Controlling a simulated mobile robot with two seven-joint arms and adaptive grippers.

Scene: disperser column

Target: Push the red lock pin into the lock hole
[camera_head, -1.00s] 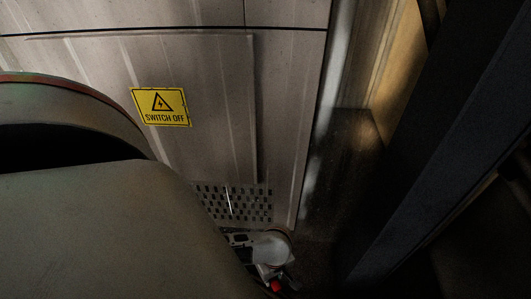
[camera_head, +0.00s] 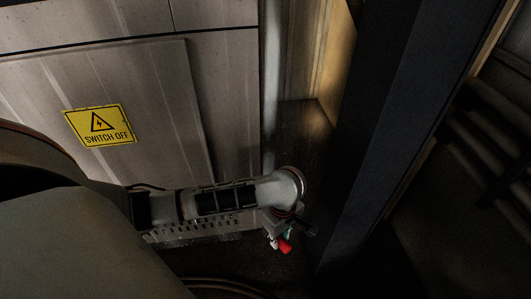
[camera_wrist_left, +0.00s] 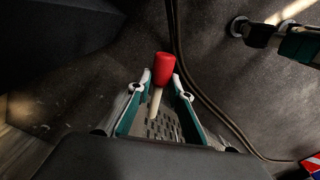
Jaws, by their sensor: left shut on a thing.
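The red lock pin (camera_wrist_left: 163,68) has a thick red head and a pale shaft. In the left wrist view it stands between the two green-and-grey fingers of my left gripper (camera_wrist_left: 160,90), which is shut on it. In the head view the left gripper (camera_head: 276,237) is small and dark at the end of my arm, low in the middle, with the red pin head (camera_head: 286,246) at its tip. I cannot make out the lock hole in either view.
A pale panelled wall with a yellow SWITCH OFF sign (camera_head: 100,125) is at the left. A thick dark beam (camera_head: 385,130) slants down to the right of the gripper.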

